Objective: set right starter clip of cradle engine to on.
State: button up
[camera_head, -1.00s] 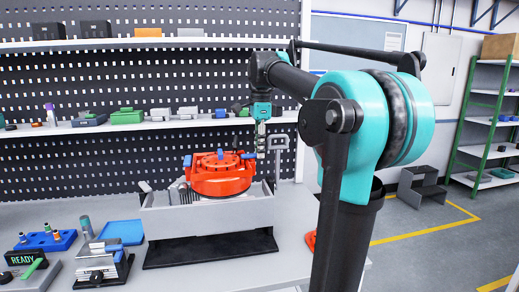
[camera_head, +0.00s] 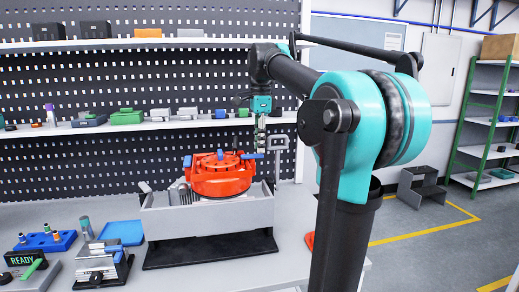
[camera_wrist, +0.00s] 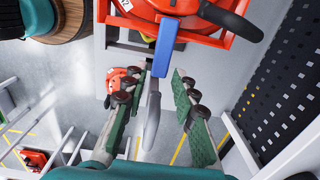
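The red cradle engine (camera_head: 220,181) sits in a grey cradle (camera_head: 207,218) on the bench; part of it shows at the top of the wrist view (camera_wrist: 182,8). Blue clips show on its left (camera_head: 187,162), its top (camera_head: 220,154) and its right side (camera_head: 250,156). A blue clip (camera_wrist: 166,45) stands out from the engine's edge in the wrist view, just beyond my fingertips. My gripper (camera_wrist: 161,85) is open, its green-padded fingers apart, and points down beside the engine's right side (camera_head: 260,145). I cannot tell whether a finger touches the clip.
A grey upright handle (camera_head: 278,150) stands at the cradle's right end. A grey bar (camera_wrist: 153,118) shows between the fingers in the wrist view. A perforated panel (camera_wrist: 285,90) is at right there. A blue tray (camera_head: 121,232) lies left of the cradle.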

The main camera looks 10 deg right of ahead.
notch_tip(320, 180, up, 10)
dwell(0.4)
jog(key=shift+s+d, duration=0.1)
jog(key=shift+s, duration=0.1)
